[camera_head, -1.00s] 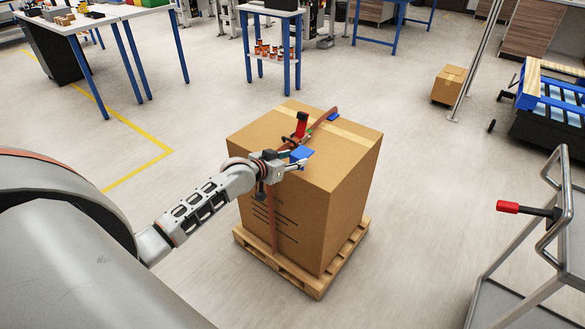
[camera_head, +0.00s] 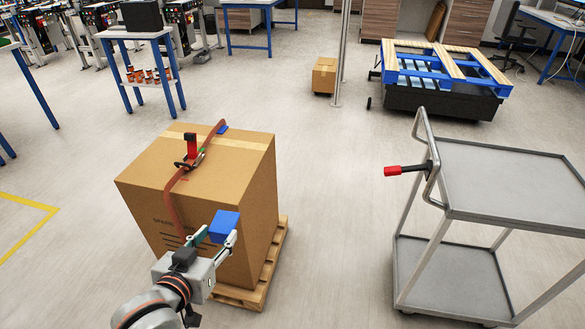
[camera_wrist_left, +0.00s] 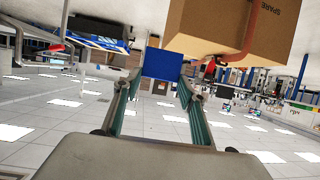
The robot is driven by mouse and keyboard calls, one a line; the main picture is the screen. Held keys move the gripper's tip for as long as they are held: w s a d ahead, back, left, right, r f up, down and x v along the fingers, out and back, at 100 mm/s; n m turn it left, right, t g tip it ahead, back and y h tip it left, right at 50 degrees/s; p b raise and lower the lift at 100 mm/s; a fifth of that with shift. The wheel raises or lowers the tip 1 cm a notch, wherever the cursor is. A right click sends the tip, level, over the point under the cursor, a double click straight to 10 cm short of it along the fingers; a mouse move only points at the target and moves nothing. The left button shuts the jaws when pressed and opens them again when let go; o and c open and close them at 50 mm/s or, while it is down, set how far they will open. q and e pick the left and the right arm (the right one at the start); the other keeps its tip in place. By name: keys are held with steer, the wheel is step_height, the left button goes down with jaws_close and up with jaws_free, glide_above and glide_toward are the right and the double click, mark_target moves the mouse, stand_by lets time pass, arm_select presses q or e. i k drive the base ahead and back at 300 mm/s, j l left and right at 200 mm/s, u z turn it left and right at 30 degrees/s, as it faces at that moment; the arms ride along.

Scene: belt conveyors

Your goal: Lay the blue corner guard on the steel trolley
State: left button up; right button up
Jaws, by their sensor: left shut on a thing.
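The blue corner guard (camera_head: 224,226) is held between the fingertips of my left gripper (camera_head: 217,238), in front of the right part of the strapped carton in the head view. In the left wrist view the guard (camera_wrist_left: 163,64) shows as a blue square between the two finger ends of the left gripper (camera_wrist_left: 163,77). The steel trolley (camera_head: 505,185) stands to the right, well apart from the gripper. Its grey top shelf is bare, and it has a lower shelf (camera_head: 445,280) and a push handle. My right gripper is not in view.
The carton (camera_head: 150,180) stands on a wooden pallet (camera_head: 262,275) with a brown strap (camera_head: 172,205) and red-handled ratchet (camera_head: 190,147). Another blue guard (camera_head: 221,129) sits at its far edge. A red grip (camera_head: 400,170) sticks out from the trolley's handle. Clear floor separates carton and trolley.

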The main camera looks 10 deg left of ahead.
mark_target(484, 196)
steer(key=i+l, duration=0.1)
steer(key=l, duration=0.35)
steer(key=i+l, duration=0.1)
steer(key=l, duration=0.4)
steer(key=i+l, duration=0.1)
steer(key=l, duration=0.35)
steer(key=i+l, duration=0.1)
steer(key=l, duration=0.4)
steer(key=i+l, duration=0.1)
steer(key=l, duration=0.35)
steer(key=i+l, duration=0.1)
steer(key=l, duration=0.4)
steer(key=i+l+z, duration=0.1)
steer(key=l, duration=0.35)
